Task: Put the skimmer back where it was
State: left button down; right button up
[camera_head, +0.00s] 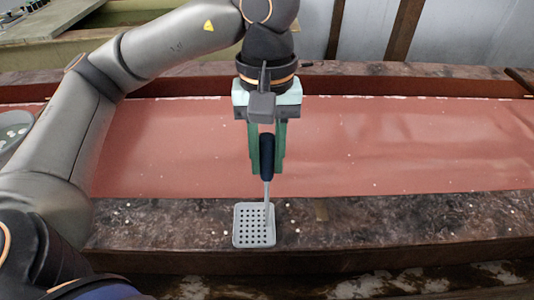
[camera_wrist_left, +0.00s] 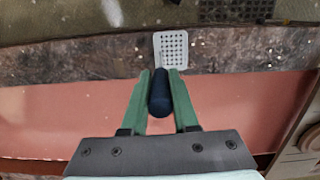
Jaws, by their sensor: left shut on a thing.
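The skimmer has a dark blue handle (camera_head: 267,157), a thin metal shaft and a grey perforated square head (camera_head: 254,226). My left gripper (camera_head: 267,165) points down with its green fingers on both sides of the handle, shut on it. The skimmer hangs head down, its head in front of the dark stained near ledge (camera_head: 400,222); I cannot tell whether it touches. In the left wrist view the handle (camera_wrist_left: 160,95) lies between the green fingers, with the perforated head (camera_wrist_left: 171,48) beyond it. My right gripper is not in view. No rack or rail that I can identify shows.
A red-brown flat surface (camera_head: 400,145) runs across behind the near ledge and looks clear. A dark raised beam (camera_head: 400,72) borders it at the back. A greenish bench (camera_head: 60,45) stands at the back left.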

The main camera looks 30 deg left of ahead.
pick_arm(q)
jog(key=shift+f, duration=0.15)
jog(key=c, duration=0.7)
grip_release()
jog(key=shift+r, duration=0.2)
jog(key=r, duration=0.4)
jog(key=r+p, duration=0.1)
jog(key=r, duration=0.3)
jog(key=r+p, duration=0.1)
jog(key=r, duration=0.3)
jog(key=shift+w+a, duration=0.3)
jog(key=shift+w, duration=0.1)
